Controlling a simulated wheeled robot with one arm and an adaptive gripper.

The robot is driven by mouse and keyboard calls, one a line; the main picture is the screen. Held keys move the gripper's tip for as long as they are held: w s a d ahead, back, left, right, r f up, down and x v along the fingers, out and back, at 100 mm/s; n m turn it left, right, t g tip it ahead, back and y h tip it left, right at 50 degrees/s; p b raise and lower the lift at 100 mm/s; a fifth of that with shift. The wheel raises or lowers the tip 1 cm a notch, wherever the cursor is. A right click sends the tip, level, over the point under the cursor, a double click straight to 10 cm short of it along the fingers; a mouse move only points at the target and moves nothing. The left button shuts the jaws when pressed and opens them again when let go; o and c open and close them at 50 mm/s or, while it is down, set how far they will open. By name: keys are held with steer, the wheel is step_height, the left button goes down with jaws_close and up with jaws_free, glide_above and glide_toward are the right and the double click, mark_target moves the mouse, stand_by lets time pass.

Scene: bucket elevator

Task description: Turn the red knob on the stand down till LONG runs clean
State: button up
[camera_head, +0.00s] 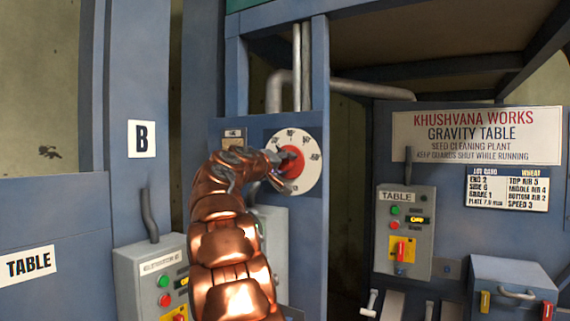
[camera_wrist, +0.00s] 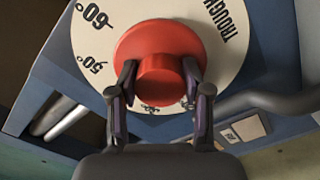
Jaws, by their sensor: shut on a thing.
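The red knob (camera_head: 291,161) sits at the middle of a round white dial on the blue stand. In the wrist view the red knob (camera_wrist: 165,72) has a wide base and a raised grip. The dial (camera_wrist: 90,50) shows marks of 60 and 50 and the word TROUGH, cut off by the frame edge; other marks are partly hidden by the knob and fingers. My gripper (camera_wrist: 157,80) has a finger on each side of the raised grip and is shut on it. In the head view my gripper (camera_head: 277,170) is at the dial, partly hidden by my copper arm.
A control box (camera_head: 160,280) with green and red buttons stands at lower left. A TABLE control box (camera_head: 404,235) is on the right, below the gravity table sign (camera_head: 476,134). A blue box (camera_head: 512,290) with a handle is at lower right. Pipes run above the dial.

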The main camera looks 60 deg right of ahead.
steer(key=shift+f, duration=0.25)
steer(key=o, duration=1.2)
steer(key=shift+r, duration=0.15)
steer(key=shift+c, duration=0.2)
steer(key=shift+a+r, duration=0.1)
steer(key=shift+a, duration=0.75)
steer(key=a, duration=1)
steer(key=shift+s+a, duration=0.2)
steer(key=shift+s, duration=0.05)
